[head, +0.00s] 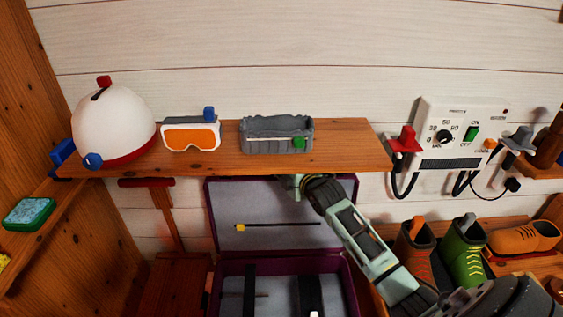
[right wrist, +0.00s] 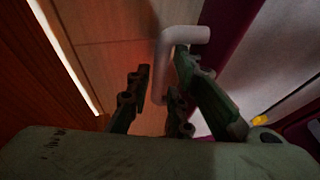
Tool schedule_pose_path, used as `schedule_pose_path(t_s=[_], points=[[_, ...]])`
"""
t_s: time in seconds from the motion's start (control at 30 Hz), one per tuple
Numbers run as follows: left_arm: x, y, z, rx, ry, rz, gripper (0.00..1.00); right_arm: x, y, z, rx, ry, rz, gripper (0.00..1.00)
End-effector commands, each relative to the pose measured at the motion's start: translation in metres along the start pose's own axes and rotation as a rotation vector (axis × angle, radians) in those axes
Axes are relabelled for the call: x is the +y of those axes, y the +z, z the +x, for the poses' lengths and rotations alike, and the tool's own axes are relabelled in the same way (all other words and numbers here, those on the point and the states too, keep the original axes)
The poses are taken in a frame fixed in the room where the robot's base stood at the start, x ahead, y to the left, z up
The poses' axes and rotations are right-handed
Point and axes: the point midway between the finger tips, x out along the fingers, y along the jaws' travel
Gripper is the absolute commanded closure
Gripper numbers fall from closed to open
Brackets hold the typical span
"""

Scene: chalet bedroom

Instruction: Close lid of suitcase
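The suitcase stands open below the shelf in the head view, with a purple rim (head: 352,277) and dark straps across its grey inside. Its lid (head: 265,211) is raised, nearly upright, grey inside with purple edges. My right arm reaches in from the right, and its gripper (head: 294,186) is at the lid's top edge, partly hidden by the shelf. In the right wrist view my right gripper (right wrist: 163,68) has its fingers spread. A pale bent handle (right wrist: 187,35) shows between and beyond them, beside the lid's purple edge (right wrist: 231,32). Contact is unclear. My left gripper is not visible.
A wooden shelf (head: 350,148) juts out above the lid, carrying a white helmet (head: 113,125), orange goggles (head: 191,134) and a grey box (head: 277,135). Shoes (head: 466,255) stand to the right. A control panel (head: 459,133) hangs on the wall.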

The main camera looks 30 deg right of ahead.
Motion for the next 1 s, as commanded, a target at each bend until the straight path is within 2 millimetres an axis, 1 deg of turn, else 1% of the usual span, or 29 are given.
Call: schedule_pose_path(t_s=[0.1,0.23,0.57,0.8,1.0], points=[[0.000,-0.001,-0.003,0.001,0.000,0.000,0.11,0.000,-0.001,0.011,0.000,0.000,0.001,0.80],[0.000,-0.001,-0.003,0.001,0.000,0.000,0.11,0.000,-0.001,0.018,0.000,-0.001,0.000,0.80],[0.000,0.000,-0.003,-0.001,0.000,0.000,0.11,-0.001,-0.001,0.020,0.001,-0.001,0.000,0.80],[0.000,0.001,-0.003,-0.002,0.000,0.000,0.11,-0.001,0.000,0.020,0.000,-0.001,0.000,1.00],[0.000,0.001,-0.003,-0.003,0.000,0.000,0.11,-0.001,0.000,0.020,0.000,-0.002,0.001,1.00]])
